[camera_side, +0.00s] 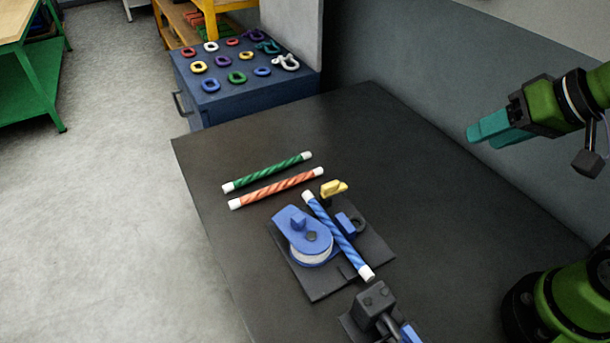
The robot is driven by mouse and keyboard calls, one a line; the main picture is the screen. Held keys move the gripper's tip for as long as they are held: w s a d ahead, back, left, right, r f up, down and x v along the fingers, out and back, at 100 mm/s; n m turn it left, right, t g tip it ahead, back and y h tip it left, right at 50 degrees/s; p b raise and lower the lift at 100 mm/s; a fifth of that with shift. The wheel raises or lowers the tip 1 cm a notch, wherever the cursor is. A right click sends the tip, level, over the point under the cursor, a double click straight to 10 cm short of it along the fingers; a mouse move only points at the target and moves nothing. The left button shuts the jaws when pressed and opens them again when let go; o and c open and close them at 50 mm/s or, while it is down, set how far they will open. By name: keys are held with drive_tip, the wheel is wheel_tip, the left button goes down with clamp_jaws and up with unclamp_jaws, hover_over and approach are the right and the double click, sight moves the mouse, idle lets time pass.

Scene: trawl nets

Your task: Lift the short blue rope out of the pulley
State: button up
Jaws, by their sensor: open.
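The short blue rope (337,235) is a striped blue stick-like piece with white ends. It lies slantwise across the pulley's dark base plate, beside the pulley's round wheel. The pulley (304,236) has a blue cheek over a pale wheel and sits on the black plate (318,287). A small blue block (347,222) stands on the other side of the rope. My gripper (490,132) has teal fingers and is open and empty. It is up at the right, well apart from the rope and pulley. How deep the rope sits in the pulley is hard to tell.
A green rope (267,172) and an orange rope (276,188) lie behind the pulley. A yellow piece (334,188) is near the blue rope's far end. A dark fixture (375,305) stands in front. The table's (420,170) back and right are clear. A blue cabinet (245,100) holds several rings and shackles.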

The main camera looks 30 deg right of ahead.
drive_tip(key=shift+d, duration=0.1)
drive_tip(key=n+g+h, duration=0.2)
drive_tip(key=n+g, duration=0.5)
drive_tip(key=n, duration=2.8)
hover_over(362, 264)
wheel_tip(362, 264, down, 6)
drive_tip(key=n, duration=0.5)
drive_tip(key=f, duration=1)
drive_tip(key=shift+s+a+f, duration=0.2)
drive_tip(key=shift+s+f, duration=0.15)
drive_tip(key=shift+f, duration=0.05)
drive_tip(key=shift+w+d+f, duration=0.1)
drive_tip(key=shift+w+f, duration=0.1)
drive_tip(key=shift+f, duration=1.25)
drive_tip(key=shift+w+d+f, duration=0.1)
drive_tip(key=shift+w+f, duration=0.05)
drive_tip(key=shift+f, duration=1.3)
